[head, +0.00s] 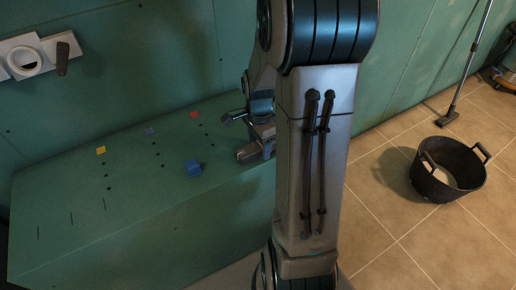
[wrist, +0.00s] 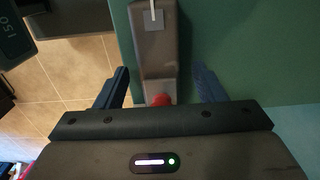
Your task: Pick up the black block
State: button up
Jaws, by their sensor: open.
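I cannot make out a black block in either view; my arm hides part of the ledge in the head view. My gripper (head: 235,138) is above the right part of the green ledge (head: 70,190), its fingers apart and pointing left. A blue block (head: 193,167) sits on the ledge, to the left of and a little below my gripper in the picture.
Flat yellow (head: 101,150), purple-blue (head: 149,131) and red (head: 194,114) squares lie on the ledge, with several small dark dots and short lines. A black bucket (head: 448,172) stands on the tiled floor at right, near a vacuum tube (head: 464,75). The ledge's left part is mostly clear.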

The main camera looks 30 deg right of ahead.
jog(key=shift+f, duration=0.45)
jog(key=shift+c, duration=0.3)
jog(key=c, duration=1)
jog(key=shift+c, duration=0.5)
jog(key=shift+r, duration=0.15)
